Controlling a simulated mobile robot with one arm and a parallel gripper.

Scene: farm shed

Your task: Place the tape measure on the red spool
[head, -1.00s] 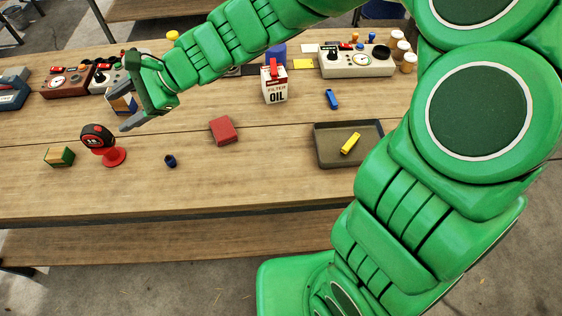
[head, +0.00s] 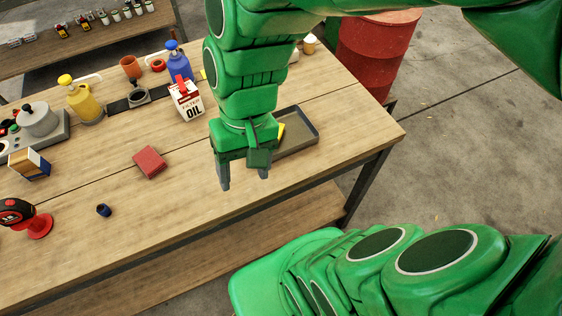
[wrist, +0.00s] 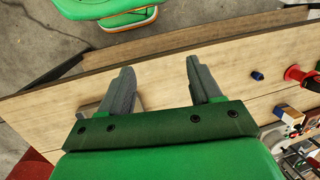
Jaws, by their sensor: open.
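The black and red tape measure (head: 14,212) is at the left edge of the head view, partly cut off. It rests tilted on the red spool (head: 40,228), which stands on the wooden table (head: 190,205). The spool's red base also shows at the right edge of the wrist view (wrist: 296,76). My gripper (head: 244,180) is open and empty, pointing down near the table's right part, far from the tape measure and spool. In the wrist view its two fingers (wrist: 160,70) stand wide apart with nothing between them.
A tray (head: 303,140) with a yellow item (head: 281,131) lies behind my gripper. A red block (head: 149,162), a small blue piece (head: 103,210) and an oil can (head: 188,103) stand on the table. A red barrel (head: 375,50) stands beyond the table's right end.

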